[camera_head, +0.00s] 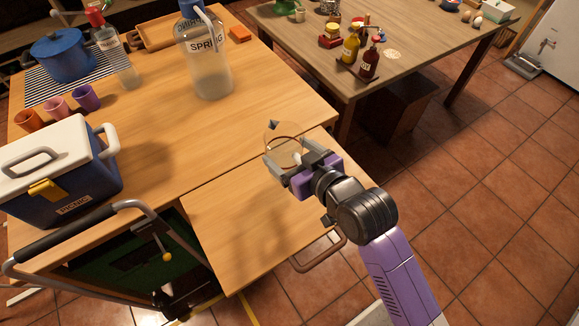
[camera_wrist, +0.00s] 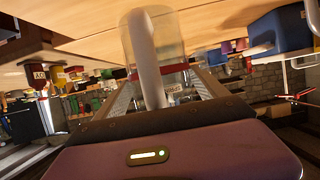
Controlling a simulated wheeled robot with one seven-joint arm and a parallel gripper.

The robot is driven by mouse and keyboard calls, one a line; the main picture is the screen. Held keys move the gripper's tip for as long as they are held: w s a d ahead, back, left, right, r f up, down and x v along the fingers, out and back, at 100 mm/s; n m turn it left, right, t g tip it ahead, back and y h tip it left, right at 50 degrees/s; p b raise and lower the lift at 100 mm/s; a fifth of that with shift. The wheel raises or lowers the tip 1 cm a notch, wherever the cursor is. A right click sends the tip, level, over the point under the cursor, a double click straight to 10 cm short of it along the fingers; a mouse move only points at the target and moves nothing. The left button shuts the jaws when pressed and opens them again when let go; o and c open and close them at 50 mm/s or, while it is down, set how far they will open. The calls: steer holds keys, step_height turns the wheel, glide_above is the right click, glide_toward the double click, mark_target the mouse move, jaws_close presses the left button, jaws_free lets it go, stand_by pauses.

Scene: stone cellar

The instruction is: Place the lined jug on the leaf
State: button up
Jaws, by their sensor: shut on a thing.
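The lined jug (camera_head: 282,142) is a clear glass vessel with a thin brownish line around it. In the wrist view the jug (camera_wrist: 172,45) stands out between my fingers, with a red band and a pale handle. My gripper (camera_head: 290,160) is shut on the jug; the exact contact is hard to see. The leaf (camera_head: 235,225) is a bare pale wooden panel at the near right side of the wooden table top. The jug appears over the leaf's far end, near the seam with the table; I cannot tell its height above it.
On the table top (camera_head: 165,140) stand a large spring-water bottle (camera_head: 208,75), a blue cooler (camera_head: 65,185), several cups (camera_head: 86,98), a blue pot (camera_head: 62,58) and a glass bottle (camera_head: 115,60). A second table (camera_head: 430,40) with sauce bottles is behind. Most of the leaf is clear.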

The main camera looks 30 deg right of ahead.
mark_target(290, 168)
steer(key=shift+f, duration=2.8)
steer(key=shift+f, duration=0.1)
steer(key=o, duration=2)
steer(key=shift+f, duration=0.15)
steer(key=shift+r, duration=0.25)
steer(key=b+v, duration=0.1)
steer(key=v, duration=1.1)
